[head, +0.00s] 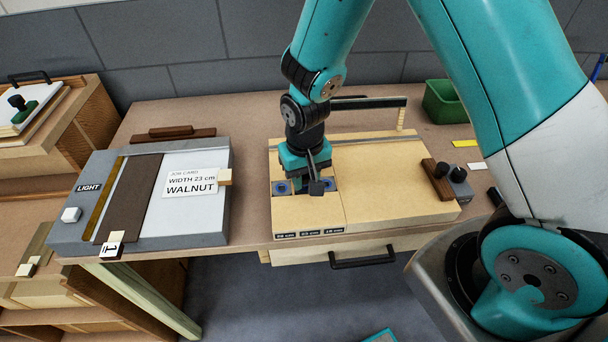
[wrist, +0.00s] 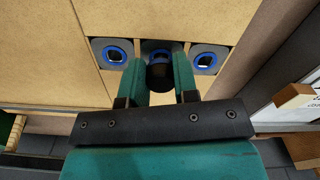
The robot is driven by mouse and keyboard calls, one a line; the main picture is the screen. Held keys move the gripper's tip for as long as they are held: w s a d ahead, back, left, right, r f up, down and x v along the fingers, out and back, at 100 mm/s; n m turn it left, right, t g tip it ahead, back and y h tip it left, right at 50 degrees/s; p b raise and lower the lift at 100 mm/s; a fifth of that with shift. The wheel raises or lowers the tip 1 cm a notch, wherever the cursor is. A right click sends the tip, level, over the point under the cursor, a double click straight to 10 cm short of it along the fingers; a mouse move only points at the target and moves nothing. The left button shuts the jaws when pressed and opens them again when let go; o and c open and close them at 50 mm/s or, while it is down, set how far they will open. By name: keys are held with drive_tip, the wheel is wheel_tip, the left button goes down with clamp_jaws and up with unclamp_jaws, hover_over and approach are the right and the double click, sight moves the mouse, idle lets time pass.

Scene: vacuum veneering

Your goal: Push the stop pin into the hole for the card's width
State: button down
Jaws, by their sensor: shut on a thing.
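The stop pin (wrist: 160,76) is a short black piece held between the fingers of my gripper (wrist: 162,62). In the wrist view it overlaps the middle of three blue-ringed holes; I cannot tell whether its lower end is in that hole. The middle hole plate (wrist: 150,45) is partly hidden. The left hole (wrist: 115,55) and right hole (wrist: 204,61) look empty. In the head view my gripper (head: 312,172) is low over the hole row on the wooden board (head: 390,185). The job card (head: 192,182) reads width 23 cm, walnut. The small hole labels (head: 310,233) are hard to read.
A grey tray (head: 72,232) with a dark veneer strip (head: 134,195) stands left on the bench. A wooden-handled block (head: 437,180) and a grey knobbed box (head: 457,182) stand at the board's right. A green bin (head: 440,103) is behind.

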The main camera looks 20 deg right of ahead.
sight(305, 176)
drive_tip(key=shift+f+b, duration=0.35)
drive_tip(key=shift+f, duration=0.25)
drive_tip(key=c, duration=0.8)
unclamp_jaws()
drive_tip(key=shift+r, duration=0.1)
wheel_tip(305, 176, up, 17)
drive_tip(key=shift+r+b, duration=0.2)
drive_tip(key=shift+b, duration=0.45)
drive_tip(key=s+a+r+n+y, duration=0.1)
drive_tip(key=s+r+n, duration=0.1)
drive_tip(key=s, duration=0.4)
drive_tip(key=s+a+r+n+y, duration=0.1)
drive_tip(key=s+a+r+n, duration=0.1)
drive_tip(key=s, duration=0.4)
drive_tip(key=s+a+r+n+y, duration=0.1)
drive_tip(key=s+r+n+y, duration=0.1)
drive_tip(key=s, duration=0.4)
drive_tip(key=shift+a+n, duration=0.4)
drive_tip(key=shift+n, duration=0.5)
